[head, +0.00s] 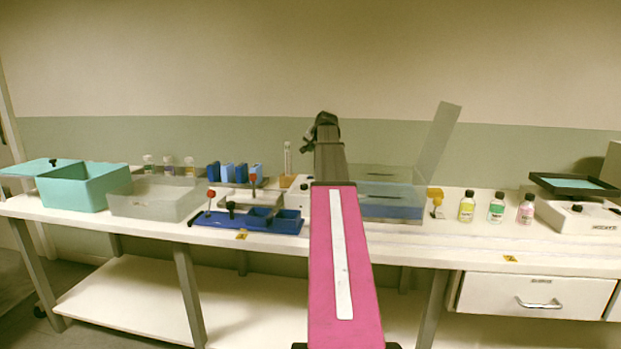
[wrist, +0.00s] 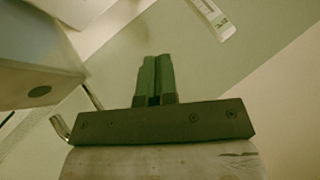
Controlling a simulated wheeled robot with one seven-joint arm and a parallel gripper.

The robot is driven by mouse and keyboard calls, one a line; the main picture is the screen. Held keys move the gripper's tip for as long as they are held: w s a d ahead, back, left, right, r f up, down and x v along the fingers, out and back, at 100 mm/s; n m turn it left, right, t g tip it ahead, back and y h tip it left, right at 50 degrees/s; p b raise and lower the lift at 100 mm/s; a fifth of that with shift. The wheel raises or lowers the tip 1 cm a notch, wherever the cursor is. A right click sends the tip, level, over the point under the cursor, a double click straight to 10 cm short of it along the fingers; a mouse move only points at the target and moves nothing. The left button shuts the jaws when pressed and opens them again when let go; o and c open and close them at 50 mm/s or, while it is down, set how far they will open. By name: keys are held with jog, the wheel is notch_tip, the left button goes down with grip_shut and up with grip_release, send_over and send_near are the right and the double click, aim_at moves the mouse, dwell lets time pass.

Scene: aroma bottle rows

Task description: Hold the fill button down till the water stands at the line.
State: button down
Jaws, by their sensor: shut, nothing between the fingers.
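My gripper (wrist: 155,75) points away from the wrist camera with its two fingers together and nothing between them. In the head view its dark end (head: 322,125) is raised above the back of the bench, beyond my pink arm. A clear tank (head: 405,178) with blue at its bottom and a raised clear lid (head: 442,140) stands right of my arm, partly hidden by it. A thin upright tube (head: 288,158) stands left of the arm. A pale box with a dark round spot (wrist: 39,92) is at the left in the wrist view. I cannot tell which part is the fill button, nor see a water line.
A blue tray (head: 225,222), a clear bin (head: 155,200) and a teal box (head: 85,188) stand to the left. Several small bottles (head: 496,208) and a white device (head: 580,215) stand to the right. The bench front at right (head: 450,243) is mostly clear.

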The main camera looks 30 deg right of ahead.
aim_at(312, 177)
jog(key=shift+f, duration=0.1)
jog(key=shift+f, duration=4.35)
jog(key=shift+f, duration=0.1)
jog(key=shift+f, duration=0.3)
jog(key=shift+f, duration=0.35)
dwell(2.8)
